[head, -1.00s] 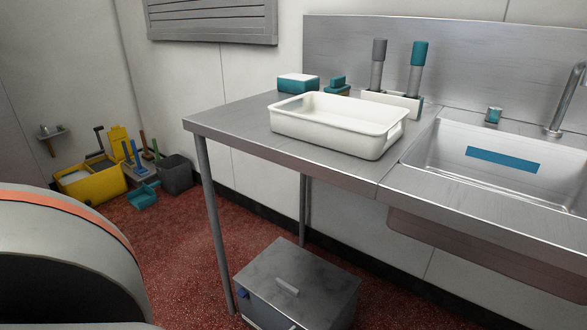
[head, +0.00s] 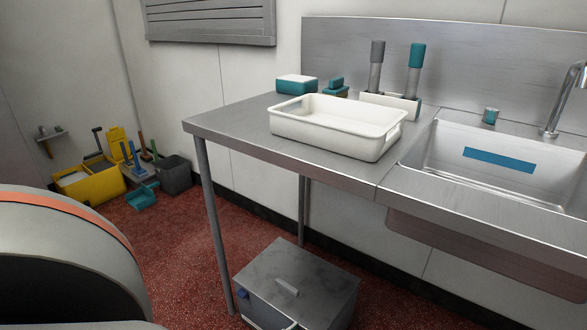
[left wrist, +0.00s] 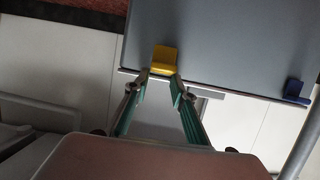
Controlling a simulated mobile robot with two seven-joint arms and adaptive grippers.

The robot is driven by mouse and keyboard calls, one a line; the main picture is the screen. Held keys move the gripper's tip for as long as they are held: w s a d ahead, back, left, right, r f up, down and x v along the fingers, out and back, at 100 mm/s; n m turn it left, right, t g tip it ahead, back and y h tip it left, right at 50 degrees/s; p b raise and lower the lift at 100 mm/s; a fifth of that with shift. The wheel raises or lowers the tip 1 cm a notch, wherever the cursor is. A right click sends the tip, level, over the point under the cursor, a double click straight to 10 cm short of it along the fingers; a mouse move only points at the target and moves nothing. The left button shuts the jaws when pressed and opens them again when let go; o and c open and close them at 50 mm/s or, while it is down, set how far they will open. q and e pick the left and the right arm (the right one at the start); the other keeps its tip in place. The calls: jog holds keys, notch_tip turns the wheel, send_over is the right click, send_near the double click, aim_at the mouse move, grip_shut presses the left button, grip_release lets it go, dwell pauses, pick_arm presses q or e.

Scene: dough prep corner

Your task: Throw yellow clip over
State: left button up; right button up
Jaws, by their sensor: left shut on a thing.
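The yellow clip (left wrist: 164,59) shows in the left wrist view at the edge of a grey metal lid. My left gripper (left wrist: 161,76) is shut on the clip, with its two green-sided fingers at the clip's near end. The clip overlaps the lid edge; I cannot tell whether it still grips it. A blue clip (left wrist: 295,91) sits on the same edge to the right. The metal box (head: 300,278) stands on the floor under the table in the head view, with the blue clip (head: 243,294) at its left. Neither the yellow clip nor my grippers show in the head view.
The steel table (head: 235,125) above the box carries a white tray (head: 345,138) and brushes. A table leg (head: 212,220) stands close to the box's left. A sink (head: 450,165) is at right. A yellow bucket (head: 92,186) and grey bin (head: 175,174) stand at the far left.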

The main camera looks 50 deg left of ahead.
pick_arm(q)
jog(key=shift+w+a+r, duration=0.25)
jog(key=shift+w+r, duration=0.4)
pick_arm(e)
jog(key=shift+r, duration=0.3)
pick_arm(q)
jog(key=shift+r, duration=0.1)
jog(key=o, duration=1)
jog(key=shift+c, duration=0.2)
jog(key=shift+w, duration=0.1)
pick_arm(e)
jog(key=shift+w, duration=0.1)
pick_arm(q)
jog(key=shift+s+d+r+p, duration=0.1)
jog(key=shift+s+d+p, duration=0.25)
jog(key=shift+s, duration=0.2)
jog(key=s, duration=0.1)
jog(key=s+p, duration=0.1)
jog(key=s, duration=0.1)
jog(key=shift+s+d, duration=0.2)
jog(key=shift+d, duration=0.15)
pick_arm(e)
jog(key=r, duration=0.2)
jog(key=w+r, duration=0.1)
jog(key=shift+r+t, duration=0.35)
jog(key=shift+t, duration=0.05)
